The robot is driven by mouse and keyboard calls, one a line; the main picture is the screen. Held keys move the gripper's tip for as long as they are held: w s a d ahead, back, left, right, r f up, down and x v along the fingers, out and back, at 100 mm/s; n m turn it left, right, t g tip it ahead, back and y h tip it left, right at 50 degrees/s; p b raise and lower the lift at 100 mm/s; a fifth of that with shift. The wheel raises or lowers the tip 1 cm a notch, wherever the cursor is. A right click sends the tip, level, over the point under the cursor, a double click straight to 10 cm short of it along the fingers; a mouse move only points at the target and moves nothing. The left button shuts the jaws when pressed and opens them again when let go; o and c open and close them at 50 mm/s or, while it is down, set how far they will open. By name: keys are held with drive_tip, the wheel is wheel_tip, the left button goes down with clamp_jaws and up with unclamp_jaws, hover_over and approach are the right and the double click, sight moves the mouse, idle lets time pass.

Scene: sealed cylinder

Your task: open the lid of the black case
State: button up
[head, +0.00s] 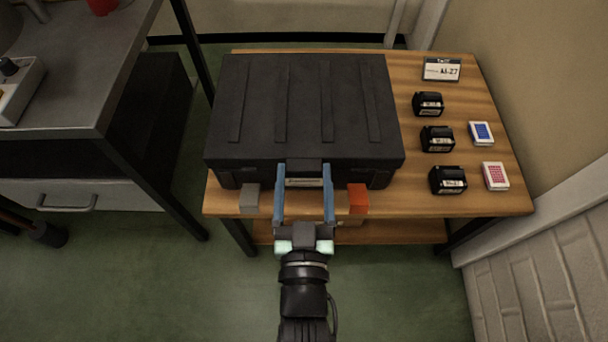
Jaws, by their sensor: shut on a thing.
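The black case (300,110) lies flat on a wooden table (470,200), with its ribbed lid down. My gripper (304,184) reaches from the near side to the middle of the case's front. Its two blue fingers stand on either side of the front latch area (305,167), and the jaws are shut on the case's front part there. The exact contact is small and partly hidden by the fingers.
Several black boxes (437,139), two card packs (481,133) and a label (441,69) lie right of the case. A grey bench (70,70) stands left.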

clamp_jaws()
drive_tip(key=shift+r, duration=0.15)
